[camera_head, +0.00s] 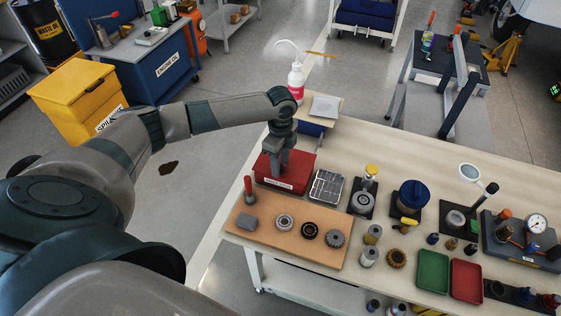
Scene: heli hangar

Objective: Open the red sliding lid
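The red sliding lid (301,163) is on a red box with a white label (278,183) at the left end of the workbench. My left arm reaches in from the left, and my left gripper (278,171) points down over the left half of the lid. Its fingertips are at or very close to the lid's top. The gripper hides that part of the lid, so a handle or grip there cannot be made out. Whether the fingers are shut on anything is too small to tell. My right gripper is not in view.
A metal tray (327,186) stands close to the right of the box. A white bottle (296,82) stands behind my wrist. Jars and green and red trays fill the right side.

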